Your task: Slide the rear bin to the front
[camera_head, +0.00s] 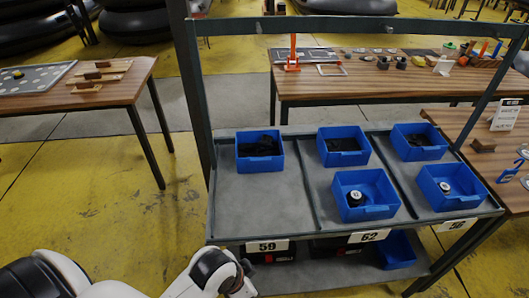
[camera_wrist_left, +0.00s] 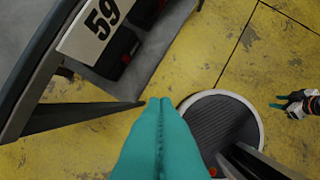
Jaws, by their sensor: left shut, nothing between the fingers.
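Blue bins stand on a sloped grey rack (camera_head: 262,208) in the head view. In the left lane, above label 59 (camera_head: 267,246), one rear bin (camera_head: 260,165) with dark contents sits at the back, and the lane's front is bare. The middle lane has a rear bin (camera_head: 343,158) and a front bin (camera_head: 366,212) holding a round jar. The right lane also has a rear bin (camera_head: 419,153) and a front bin (camera_head: 455,202). My left gripper (camera_wrist_left: 160,102) is shut and empty, with teal fingers together, below and in front of the rack's edge. My right gripper (camera_wrist_left: 281,103) is small at the right of the wrist view.
Lane dividers and a raised front edge bound the lanes. A lower shelf (camera_head: 330,274) holds dark bins and a blue bin (camera_head: 397,251). A metal frame with a top bar (camera_head: 350,26) stands over the rack. Tables stand left (camera_head: 120,92), behind and right.

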